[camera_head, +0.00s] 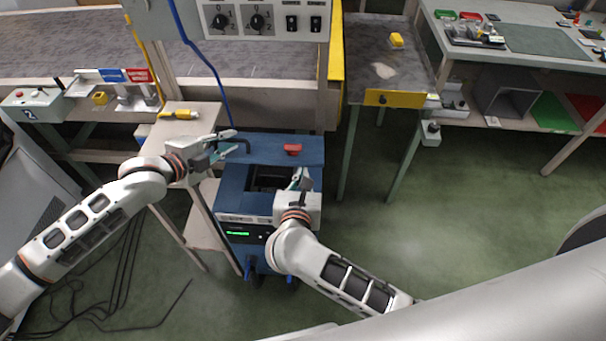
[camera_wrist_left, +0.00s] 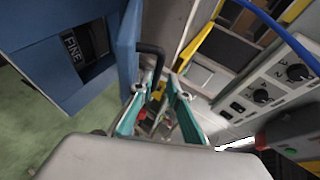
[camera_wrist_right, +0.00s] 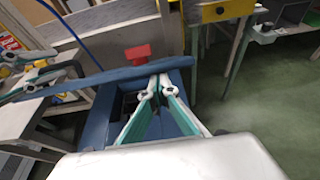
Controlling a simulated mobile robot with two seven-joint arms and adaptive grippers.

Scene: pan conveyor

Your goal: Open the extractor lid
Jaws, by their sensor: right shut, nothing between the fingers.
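The blue extractor (camera_head: 244,195) stands at the centre of the head view, with a green-lit display on its front. Its blue lid (camera_head: 268,150) is raised at the back, and the dark cavity (camera_head: 268,179) shows below it. The lid also shows in the left wrist view (camera_wrist_left: 126,52), with a black handle (camera_wrist_left: 150,50) on its side. My left gripper (camera_wrist_left: 163,80) is open beside this handle; whether it touches is unclear. My right gripper (camera_wrist_right: 158,80) is shut and empty over the cavity, its tips close to the lid's edge (camera_wrist_right: 100,79); contact cannot be told.
A red knob (camera_head: 292,149) shows at the lid. A small stand (camera_head: 184,126) with a yellow tool is left of the extractor. A control panel (camera_head: 265,20) hangs above on a post. The conveyor (camera_head: 90,40) runs behind. Floor to the right is clear.

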